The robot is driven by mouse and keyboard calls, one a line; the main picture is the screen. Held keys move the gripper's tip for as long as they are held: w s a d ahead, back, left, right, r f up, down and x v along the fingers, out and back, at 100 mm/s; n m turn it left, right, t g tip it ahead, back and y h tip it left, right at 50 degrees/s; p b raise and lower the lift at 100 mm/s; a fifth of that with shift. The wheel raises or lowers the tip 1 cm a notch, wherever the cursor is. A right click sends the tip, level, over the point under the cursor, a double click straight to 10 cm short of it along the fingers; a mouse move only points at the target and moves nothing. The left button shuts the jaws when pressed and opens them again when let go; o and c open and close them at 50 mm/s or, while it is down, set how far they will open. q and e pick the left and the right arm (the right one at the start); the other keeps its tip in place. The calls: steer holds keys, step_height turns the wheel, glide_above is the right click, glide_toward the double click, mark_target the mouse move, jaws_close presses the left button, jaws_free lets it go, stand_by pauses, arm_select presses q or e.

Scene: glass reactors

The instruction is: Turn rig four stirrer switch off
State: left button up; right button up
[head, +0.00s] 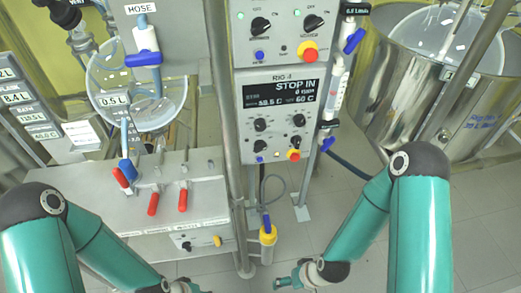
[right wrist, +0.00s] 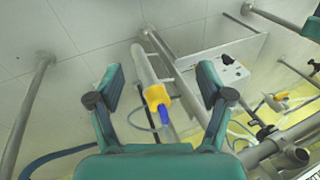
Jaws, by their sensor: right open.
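The rig four panel (head: 278,115) is in the middle of the head view. Its dark display (head: 280,90) reads "STOP IN" with 60 C at the lower right; the other small text is hard to read. Below the display are several black knobs; which one is the stirrer switch I cannot read. My right gripper (head: 280,284) is low in the head view, well below the panel and touching no control. In the right wrist view its fingers (right wrist: 160,75) are spread and empty. My left gripper (head: 187,287) is at the bottom edge, mostly cut off.
A yellow-capped probe (head: 268,235) hangs below the panel; its yellow end (right wrist: 157,96) appears between the right fingers, seemingly beyond them. Another control panel (head: 285,38) is above. Red-handled valves (head: 153,203) stand left, steel vessels (head: 405,105) right.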

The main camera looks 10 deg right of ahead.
mark_target(261, 150)
steer(key=w+d+r+n+t+h+b, duration=0.25)
steer(key=w+t+b, duration=0.3)
steer(key=w, duration=0.55)
steer(key=w+d+r+n+t+h+b, duration=0.25)
steer(key=w+t+b, duration=0.3)
steer(key=w, duration=0.55)
steer(key=w+a+r+n+t+y+b, duration=0.2)
steer(key=w+a+r+t+b, duration=0.4)
steer(key=b, duration=1.1)
steer(key=w, duration=0.5)
steer(key=w+a, duration=0.1)
steer(key=w, duration=0.3)
steer(key=w+b, duration=0.1)
steer(key=w, duration=0.4)
steer(key=shift+w+a+r, duration=0.15)
steer(key=shift+w+a, duration=0.2)
steer(key=shift+a, duration=0.05)
steer(key=c, duration=1.2)
steer(key=shift+o, duration=0.2)
